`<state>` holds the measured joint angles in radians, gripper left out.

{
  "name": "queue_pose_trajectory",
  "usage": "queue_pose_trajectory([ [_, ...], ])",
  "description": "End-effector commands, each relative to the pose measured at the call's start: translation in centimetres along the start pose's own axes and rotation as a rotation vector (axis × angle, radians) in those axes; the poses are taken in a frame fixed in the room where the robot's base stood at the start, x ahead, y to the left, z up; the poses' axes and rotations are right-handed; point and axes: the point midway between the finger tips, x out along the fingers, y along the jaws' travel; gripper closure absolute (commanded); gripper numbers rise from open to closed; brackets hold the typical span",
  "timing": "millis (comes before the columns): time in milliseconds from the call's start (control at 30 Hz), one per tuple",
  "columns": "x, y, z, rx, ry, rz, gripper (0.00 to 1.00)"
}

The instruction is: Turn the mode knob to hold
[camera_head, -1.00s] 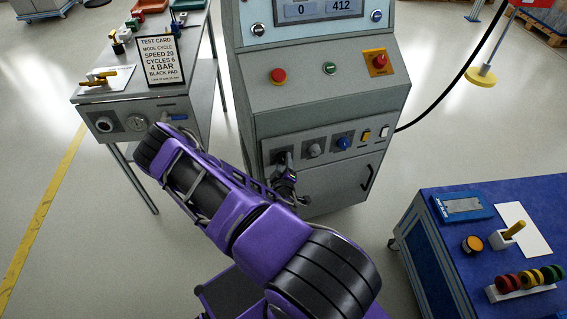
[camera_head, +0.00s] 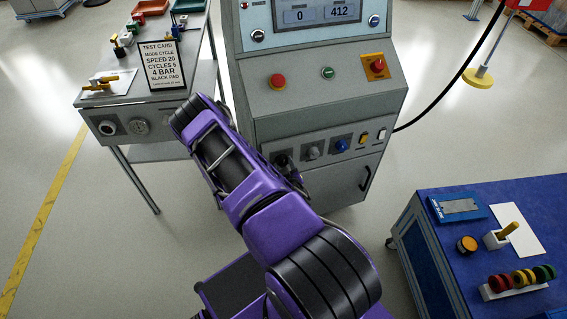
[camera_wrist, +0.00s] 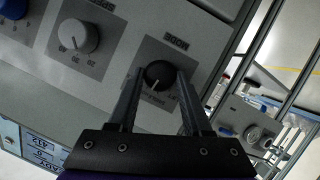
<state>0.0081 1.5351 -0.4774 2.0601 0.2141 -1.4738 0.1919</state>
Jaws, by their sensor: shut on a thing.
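The mode knob (camera_wrist: 158,73) is a round black knob on a grey square plate marked MODE, seen upside down in the wrist view. Its white pointer line points down and slightly left in that picture. My gripper (camera_wrist: 160,80) has one dark finger on each side of the knob and is shut on it. The fingers cover part of the plate, and the small position labels below the knob are too blurred and covered to read. In the head view my purple arm hides most of the gripper in front of the machine's control panel (camera_head: 325,148).
A grey knob (camera_wrist: 78,36) and a blue knob (camera_wrist: 13,8) sit beside the mode knob. A red button (camera_head: 278,81) and a red emergency stop (camera_head: 377,65) are higher up. A test card (camera_head: 163,65) reading MODE CYCLE stands on the left bench. A blue table (camera_head: 415,215) stands right.

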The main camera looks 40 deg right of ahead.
Motion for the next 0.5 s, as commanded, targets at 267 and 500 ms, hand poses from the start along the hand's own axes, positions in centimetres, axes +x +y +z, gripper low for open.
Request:
queue_pose_trajectory([
  [267,0.03,0.20,-0.15,0.137,0.003,-0.055,1.00],
  [500,0.04,0.13,-0.11,0.187,0.003,-0.078,1.00],
])
